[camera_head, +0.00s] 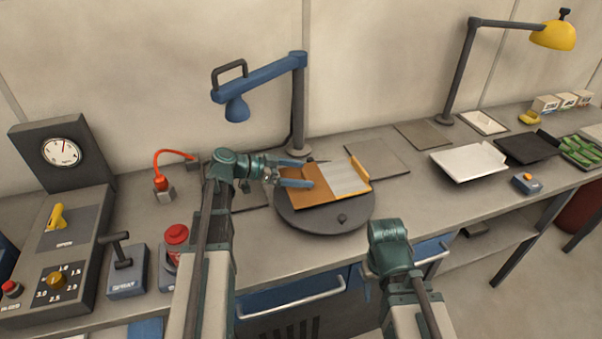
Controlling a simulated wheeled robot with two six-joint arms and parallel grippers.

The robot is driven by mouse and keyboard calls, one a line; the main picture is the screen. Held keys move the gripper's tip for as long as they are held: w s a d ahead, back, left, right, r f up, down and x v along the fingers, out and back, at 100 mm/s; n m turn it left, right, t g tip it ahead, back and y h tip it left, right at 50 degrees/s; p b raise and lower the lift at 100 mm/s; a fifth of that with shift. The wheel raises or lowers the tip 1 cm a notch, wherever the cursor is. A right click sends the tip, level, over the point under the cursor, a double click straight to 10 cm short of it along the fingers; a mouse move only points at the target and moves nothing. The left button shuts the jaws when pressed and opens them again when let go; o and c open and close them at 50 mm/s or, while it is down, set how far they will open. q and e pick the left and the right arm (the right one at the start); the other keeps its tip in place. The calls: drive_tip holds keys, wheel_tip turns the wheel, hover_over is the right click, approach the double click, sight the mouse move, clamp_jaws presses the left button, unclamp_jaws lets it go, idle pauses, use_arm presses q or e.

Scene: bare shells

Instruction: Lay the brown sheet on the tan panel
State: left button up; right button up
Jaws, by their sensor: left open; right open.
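An orange-brown piece (321,191) lies on the round dark turntable (327,221), with a pale grey ribbed area (346,179) beside it and an orange raised strip (360,169) at the right edge. I cannot tell from this view which part is the brown sheet and which the tan panel, or whether they are separate pieces. My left gripper (307,173) is open, its two blue fingers over the left part of the orange-brown piece; contact cannot be told. My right arm's teal wrist is at the front, right of the turntable; its fingers are not visible.
A blue lamp (258,80) stands behind the turntable. Flat grey-brown plates (424,136) lie to the right, then a white tray (466,163) and a black tray (525,149). A red button (176,234) and control boxes stand at left.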

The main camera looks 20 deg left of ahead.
use_arm(q)
drive_tip(key=p+v, duration=0.4)
drive_tip(key=v, duration=0.9)
drive_tip(key=shift+p, duration=0.35)
use_arm(e)
drive_tip(key=shift+r, duration=2.55)
use_arm(q)
drive_tip(key=shift+s+f, duration=0.1)
drive_tip(key=shift+s, duration=0.05)
